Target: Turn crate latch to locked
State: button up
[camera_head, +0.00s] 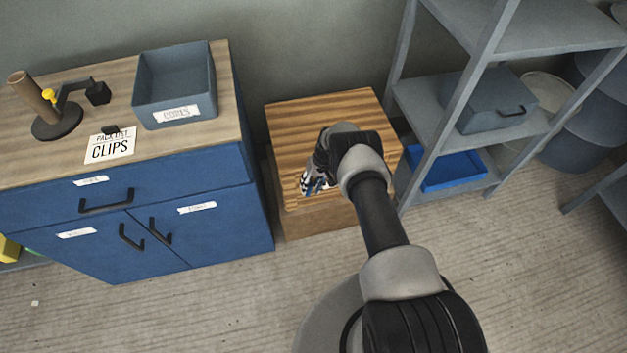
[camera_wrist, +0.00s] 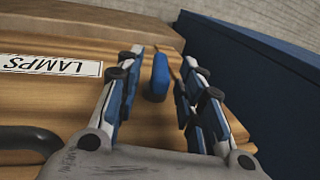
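The wooden crate (camera_head: 330,115) stands on the floor between the blue cabinet and the grey shelf. In the wrist view its wooden face (camera_wrist: 150,125) carries a label reading LAMPS. A small blue latch (camera_wrist: 161,72) shows on that wood, between my gripper's two fingers. My gripper (camera_wrist: 162,75) is open, with a finger on either side of the latch and a visible gap to each. In the head view my gripper (camera_head: 312,185) is over the crate's front left, and my arm hides the latch there. I cannot tell the latch's marked position.
The blue cabinet (camera_head: 135,215) stands close on the crate's left, with a grey bin (camera_head: 175,85) on top. The grey shelf (camera_head: 440,105) stands close on the right, with a blue tray (camera_head: 452,172) low down. A dark handle (camera_wrist: 30,138) is on the crate. Floor in front is clear.

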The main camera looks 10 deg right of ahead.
jog(key=v, duration=1.1)
jog(key=shift+r, duration=0.35)
jog(key=shift+d, duration=0.15)
jog(key=shift+c, duration=0.5)
